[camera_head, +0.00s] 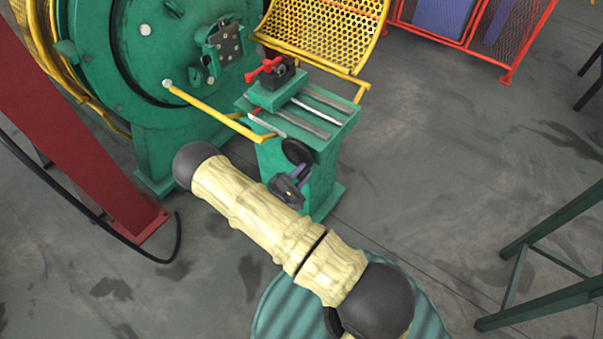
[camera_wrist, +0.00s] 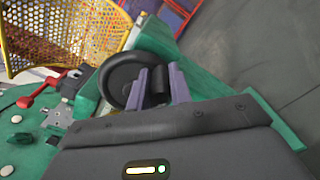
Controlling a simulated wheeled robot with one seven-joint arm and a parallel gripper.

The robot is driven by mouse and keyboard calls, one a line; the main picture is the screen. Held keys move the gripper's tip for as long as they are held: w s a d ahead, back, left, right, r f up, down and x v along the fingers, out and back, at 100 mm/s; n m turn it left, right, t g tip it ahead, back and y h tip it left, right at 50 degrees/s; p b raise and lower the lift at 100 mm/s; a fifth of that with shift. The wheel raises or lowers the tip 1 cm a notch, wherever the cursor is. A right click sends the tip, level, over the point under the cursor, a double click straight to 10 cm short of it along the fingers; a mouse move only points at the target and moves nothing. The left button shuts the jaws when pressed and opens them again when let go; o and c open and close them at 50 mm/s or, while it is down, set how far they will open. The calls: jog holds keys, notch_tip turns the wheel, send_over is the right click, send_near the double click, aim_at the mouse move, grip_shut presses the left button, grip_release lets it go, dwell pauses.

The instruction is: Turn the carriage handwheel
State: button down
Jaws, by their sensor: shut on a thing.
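The carriage handwheel is a black wheel (camera_wrist: 119,76) on the side of the green carriage stand (camera_head: 326,165). In the head view the wheel (camera_head: 297,151) shows partly, just above my gripper (camera_head: 288,187). In the wrist view my gripper (camera_wrist: 160,86), with two purple-grey fingers, is shut around the wheel's short black handle at its right side. The handle lies between the fingers. Much of the wheel's lower part is hidden behind my gripper's body.
A red-handled clamp (camera_head: 272,72) sits on the carriage's top by metal rails (camera_head: 315,112). A yellow bar (camera_head: 215,112) runs across to the large green disc (camera_head: 150,60). A yellow mesh guard (camera_head: 322,32) stands behind. Open floor lies to the right.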

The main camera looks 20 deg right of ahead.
jog(key=shift+r+n, duration=0.4)
jog(key=shift+n, duration=0.3)
jog(key=c, duration=1.3)
grip_release()
jog(key=shift+o, duration=0.2)
jog(key=shift+a, duration=0.1)
jog(key=p+v, duration=0.1)
jog(key=v, duration=1.6)
jog(key=shift+r, duration=0.1)
